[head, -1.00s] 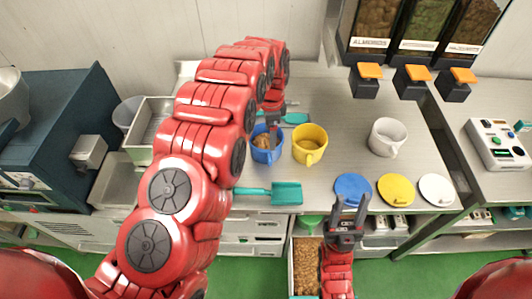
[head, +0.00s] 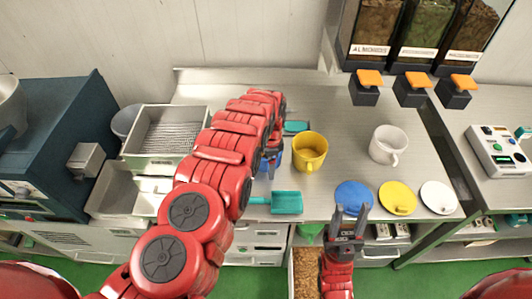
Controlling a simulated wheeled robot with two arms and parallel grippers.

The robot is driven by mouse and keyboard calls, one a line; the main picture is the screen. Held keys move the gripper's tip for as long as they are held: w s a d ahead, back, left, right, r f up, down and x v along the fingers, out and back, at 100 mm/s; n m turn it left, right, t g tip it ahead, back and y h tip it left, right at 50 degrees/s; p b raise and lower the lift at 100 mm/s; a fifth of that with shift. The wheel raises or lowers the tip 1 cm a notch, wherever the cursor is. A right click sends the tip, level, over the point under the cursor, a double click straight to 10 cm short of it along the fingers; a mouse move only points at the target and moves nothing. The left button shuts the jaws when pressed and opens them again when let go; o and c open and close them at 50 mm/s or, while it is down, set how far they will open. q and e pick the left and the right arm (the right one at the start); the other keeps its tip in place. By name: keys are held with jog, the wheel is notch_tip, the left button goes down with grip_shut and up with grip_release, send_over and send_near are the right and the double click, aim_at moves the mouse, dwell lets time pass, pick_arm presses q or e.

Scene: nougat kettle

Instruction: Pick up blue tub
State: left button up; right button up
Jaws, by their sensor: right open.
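The blue tub (head: 279,158) stands on the steel counter, mostly hidden behind my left arm; only a little blue shows beside the arm. My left gripper (head: 269,166) is at the tub, at the end of the red arm from the left. Its fingers are largely hidden, so I cannot tell whether they grip the tub. My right gripper (head: 349,211) is open and empty, fingers upward, near the counter's front edge, in front of the blue lid (head: 353,194).
A yellow tub (head: 310,153) stands close right of the blue one, and a white tub (head: 388,144) farther right. A teal scoop (head: 285,202) lies in front. Yellow (head: 397,196) and white (head: 438,196) lids lie at right. Dispensers (head: 412,90) hang above the back right.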

pick_arm(q)
jog(key=shift+f, duration=0.35)
grip_shut()
jog(key=shift+r, duration=0.1)
dwell(0.3)
jog(key=shift+w+r+b, duration=0.15)
jog(key=shift+r+b, duration=0.4)
jog(key=shift+r, duration=0.25)
notch_tip(320, 180, up, 6)
jog(key=shift+r+b, duration=0.1)
jog(key=shift+b, duration=0.5)
jog(key=shift+r+p, duration=0.75)
jog(key=shift+p, duration=0.15)
notch_tip(320, 180, up, 6)
jog(key=p, duration=0.5)
jog(key=shift+f+p, duration=0.15)
jog(key=shift+p, duration=0.2)
